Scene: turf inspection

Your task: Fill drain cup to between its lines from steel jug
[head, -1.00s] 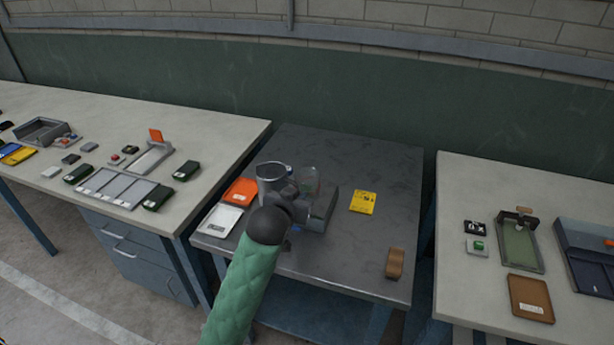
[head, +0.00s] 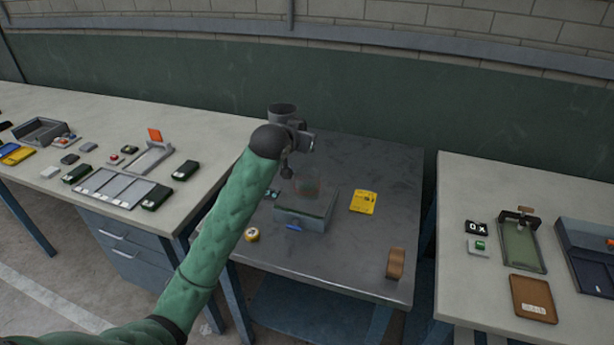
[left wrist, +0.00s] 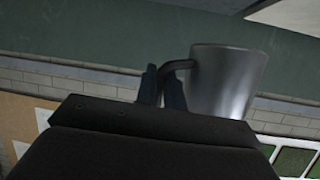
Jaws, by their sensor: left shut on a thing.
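The steel jug (head: 283,111) is held up above the back left of the dark middle table in the head view. My left gripper (head: 304,137) is shut on it. In the left wrist view the fingers (left wrist: 162,88) close on the handle, and the jug (left wrist: 226,82) looks roughly upright. The clear drain cup (head: 308,186) stands on a grey box-like stand (head: 301,216), below and a little right of the jug. My right gripper is not in view.
A yellow card (head: 363,202) lies right of the stand, and a brown block (head: 396,263) is near the table's right edge. A small round yellowish item (head: 252,235) lies at the front left. The table's right half is mostly clear. My left arm hides its left edge.

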